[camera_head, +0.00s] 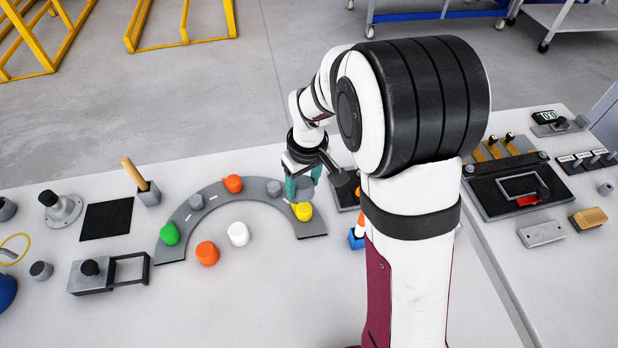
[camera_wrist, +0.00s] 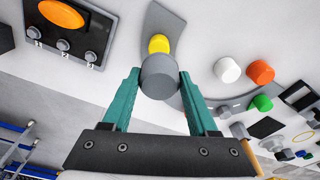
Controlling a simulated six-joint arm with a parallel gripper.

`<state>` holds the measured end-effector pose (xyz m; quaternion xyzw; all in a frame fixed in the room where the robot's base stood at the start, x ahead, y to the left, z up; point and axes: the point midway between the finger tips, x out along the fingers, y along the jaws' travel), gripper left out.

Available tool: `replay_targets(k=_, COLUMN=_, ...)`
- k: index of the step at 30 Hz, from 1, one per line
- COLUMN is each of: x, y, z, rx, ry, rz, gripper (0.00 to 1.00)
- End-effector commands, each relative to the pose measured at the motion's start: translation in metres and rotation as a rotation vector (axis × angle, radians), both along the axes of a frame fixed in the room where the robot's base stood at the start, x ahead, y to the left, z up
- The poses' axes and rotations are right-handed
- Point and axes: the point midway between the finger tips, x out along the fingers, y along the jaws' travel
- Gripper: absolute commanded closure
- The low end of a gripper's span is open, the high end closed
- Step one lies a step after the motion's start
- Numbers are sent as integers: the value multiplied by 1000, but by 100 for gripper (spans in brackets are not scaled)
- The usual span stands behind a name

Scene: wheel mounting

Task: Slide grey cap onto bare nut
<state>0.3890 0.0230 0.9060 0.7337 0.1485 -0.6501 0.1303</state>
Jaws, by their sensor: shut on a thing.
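My gripper (camera_head: 303,188) has teal fingers and is shut on the grey cap (camera_wrist: 160,76). It holds the cap by its sides, near the yellow cap (camera_head: 303,211) at the right end of the curved grey board (camera_head: 210,193). In the wrist view the grey cap partly covers the yellow cap (camera_wrist: 159,43). A bare grey nut (camera_head: 274,188) stands on the board just left of my gripper. Another bare nut (camera_head: 196,202) stands between the orange cap (camera_head: 233,184) and the green cap (camera_head: 169,234). I cannot tell the held cap's exact height above the board.
A loose white cap (camera_head: 238,234) and a loose orange cap (camera_head: 207,253) stand on the table inside the curve. A black panel with an orange button (camera_wrist: 62,14) lies close to my gripper. A black pad (camera_head: 107,219) and a slide block (camera_head: 90,272) are at left.

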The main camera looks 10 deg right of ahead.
Motion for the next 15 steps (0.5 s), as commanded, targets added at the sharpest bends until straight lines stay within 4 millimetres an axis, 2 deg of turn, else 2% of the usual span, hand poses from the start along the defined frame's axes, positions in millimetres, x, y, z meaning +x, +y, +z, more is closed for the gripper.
replay_targets(k=1, x=20, y=11, z=-2, rx=-1, ry=0, rz=6, gripper=100)
replay_targets(k=3, x=45, y=27, z=-5, rx=-2, ry=1, rz=5, gripper=100)
replay_targets(k=6, x=71, y=47, z=-8, rx=-4, ry=1, rz=1, gripper=100)
replay_targets(k=9, x=84, y=58, z=-9, rx=-5, ry=-1, rz=-3, gripper=100)
replay_targets(k=15, x=87, y=60, z=-9, rx=-4, ry=-1, rz=-6, gripper=100)
